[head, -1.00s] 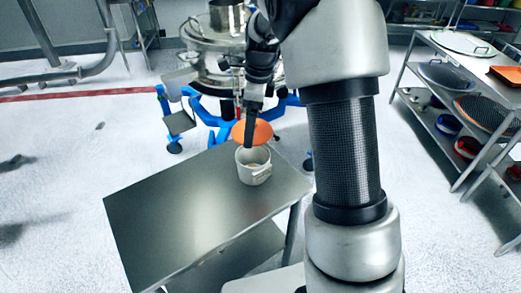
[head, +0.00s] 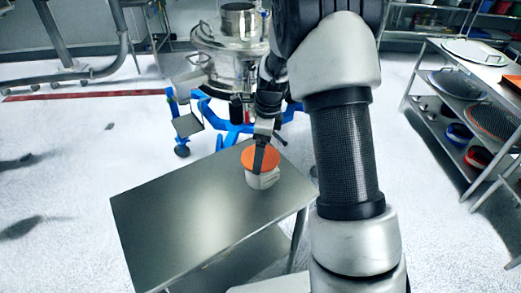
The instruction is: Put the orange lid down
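The orange lid (head: 271,159) is a flat round disc, over the mouth of a pale grey pot (head: 264,181). The pot stands upright on the metal table (head: 190,220) near its far right corner. The lid covers the pot's opening from this view; whether it rests on the rim or hovers just above it I cannot tell. My gripper (head: 259,163) points down at the lid, with a dark finger across its left-middle part. It appears shut on the lid, though the exact grip is partly hidden.
The rest of the tabletop is clear. A steel sifter machine (head: 230,50) on a blue wheeled base (head: 215,108) stands behind the table. A rack (head: 440,125) with round lids, trays and bowls is on the right.

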